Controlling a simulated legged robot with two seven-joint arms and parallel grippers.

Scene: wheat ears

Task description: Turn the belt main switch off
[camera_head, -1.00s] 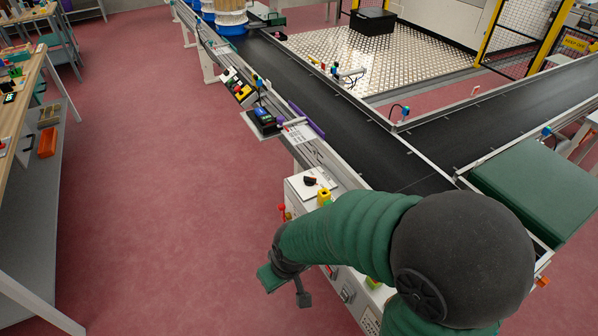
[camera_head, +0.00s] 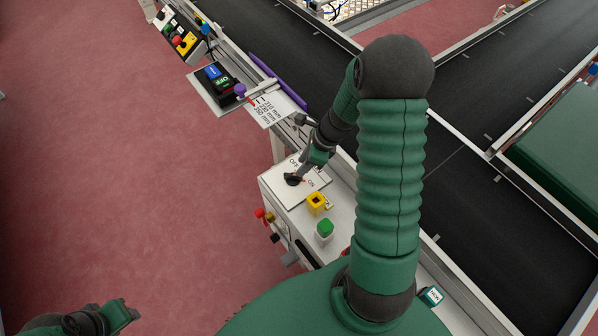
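The belt main switch is a black rotary knob (camera_head: 291,180) on a white plate marked OFF and ON, on top of the white control box (camera_head: 338,213). My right gripper (camera_head: 302,176) points down at the right side of the knob, touching it or very close; the small, partly hidden fingers do not show whether they grip it. My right arm covers the box's right part. My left gripper (camera_head: 127,313) is low at the left edge of the view, away from the box; its finger opening is not clear.
A yellow square-topped piece (camera_head: 317,203) and a green button (camera_head: 324,230) sit near the switch. A black device with blue and green buttons (camera_head: 218,83) stands on a shelf beyond. The black conveyor belt (camera_head: 478,227) runs along the right. Red floor at left is clear.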

